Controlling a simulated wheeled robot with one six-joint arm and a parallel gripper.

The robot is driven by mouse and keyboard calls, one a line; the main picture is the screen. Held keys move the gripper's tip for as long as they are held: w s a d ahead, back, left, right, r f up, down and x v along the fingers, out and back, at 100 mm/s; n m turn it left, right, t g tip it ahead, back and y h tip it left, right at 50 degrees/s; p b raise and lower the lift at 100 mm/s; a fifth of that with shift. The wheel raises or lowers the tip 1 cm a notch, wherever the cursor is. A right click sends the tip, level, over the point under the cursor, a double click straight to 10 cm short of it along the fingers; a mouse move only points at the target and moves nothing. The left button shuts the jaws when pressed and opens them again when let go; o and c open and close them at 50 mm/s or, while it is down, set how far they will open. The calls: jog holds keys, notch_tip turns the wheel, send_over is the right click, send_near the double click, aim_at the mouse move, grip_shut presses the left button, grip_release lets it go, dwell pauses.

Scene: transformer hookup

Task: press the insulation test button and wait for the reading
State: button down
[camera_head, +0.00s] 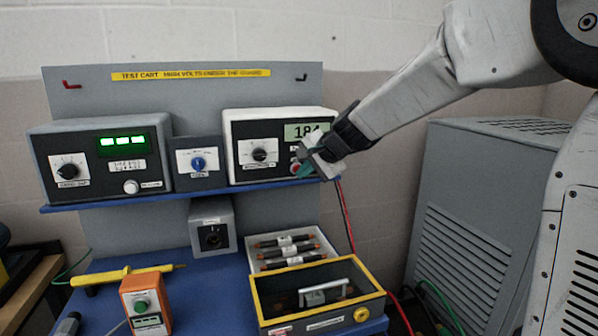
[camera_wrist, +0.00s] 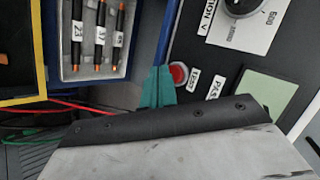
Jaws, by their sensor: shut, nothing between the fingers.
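The insulation tester (camera_head: 234,152) is the white-edged black-faced box on the right of the blue shelf. In the wrist view the display (camera_wrist: 268,93) is a pale green panel with no digits readable. The red button (camera_wrist: 179,73), with a TEST label (camera_wrist: 193,80) beside it, is on the black face. My gripper (camera_wrist: 158,88) is shut and empty, its green fingertips right beside the button. I cannot tell whether they touch it. My gripper (camera_head: 305,168) partly covers that area in the head view.
Left on the shelf stand a box with a green-lit display (camera_head: 123,142) and a blue-knob box (camera_head: 198,163). Below are a tray of labelled fuse-like parts (camera_head: 252,262), a yellow-rimmed box (camera_head: 262,318), an orange tester (camera_head: 146,297) and a yellow probe (camera_head: 115,275). A grey cabinet (camera_head: 460,240) stands right.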

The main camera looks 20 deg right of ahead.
jog(key=shift+w, duration=0.45)
dwell(0.6)
jog(key=shift+s, duration=0.9)
jog(key=shift+s, duration=0.1)
jog(key=s, duration=0.5)
jog(key=shift+s, duration=0.4)
